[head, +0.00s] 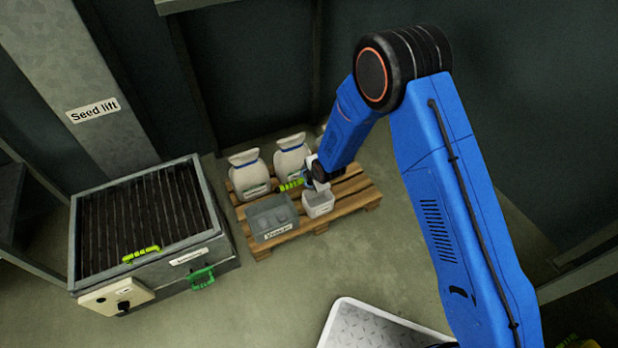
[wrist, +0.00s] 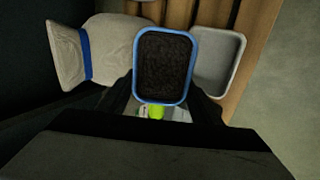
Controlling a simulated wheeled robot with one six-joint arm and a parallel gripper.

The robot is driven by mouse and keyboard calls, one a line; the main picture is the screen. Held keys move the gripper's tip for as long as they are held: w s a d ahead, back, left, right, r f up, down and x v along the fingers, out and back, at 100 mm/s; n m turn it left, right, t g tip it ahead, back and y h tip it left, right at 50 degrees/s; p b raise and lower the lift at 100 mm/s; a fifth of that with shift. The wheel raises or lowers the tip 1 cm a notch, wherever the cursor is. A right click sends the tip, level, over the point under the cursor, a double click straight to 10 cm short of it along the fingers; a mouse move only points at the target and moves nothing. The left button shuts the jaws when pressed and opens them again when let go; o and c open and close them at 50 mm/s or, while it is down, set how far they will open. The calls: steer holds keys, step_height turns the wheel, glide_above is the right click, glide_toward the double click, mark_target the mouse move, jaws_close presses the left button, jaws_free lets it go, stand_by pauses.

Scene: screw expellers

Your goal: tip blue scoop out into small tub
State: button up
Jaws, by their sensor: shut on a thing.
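My gripper (wrist: 165,110) is shut on the blue scoop, its lime-green grip showing between the fingers. In the wrist view the blue scoop (wrist: 163,66) has a blue rim and is full of dark, grainy material; it looks level. The small tub (wrist: 220,62) is pale grey, looks empty, and lies just right of the scoop there, partly covered by its edge. In the head view the small tub (head: 318,205) stands on the pallet, with my gripper (head: 316,180) just above and behind it. The scoop's bowl is hard to make out there.
A grey bin (head: 271,217) stands left of the tub on the wooden pallet (head: 345,204). A slatted metal machine (head: 150,225) is at left. A metal plate (head: 380,328) lies in front; the floor between is clear.

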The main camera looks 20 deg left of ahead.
steer(key=shift+s+d+f+t+y, duration=0.1)
steer(key=shift+s+d+t+y, duration=0.1)
steer(key=shift+t+y, duration=0.8)
steer(key=shift+s+d+f+t+y, duration=0.1)
steer(key=shift+d+t+y, duration=0.1)
steer(key=shift+t+y, duration=0.8)
steer(key=shift+s+d+t+y, duration=0.15)
steer(key=shift+t+y, duration=0.35)
steer(key=shift+y, duration=0.25)
steer(key=shift+s+d+t+y, duration=0.1)
steer(key=shift+t+y, duration=0.4)
steer(key=shift+y, duration=0.25)
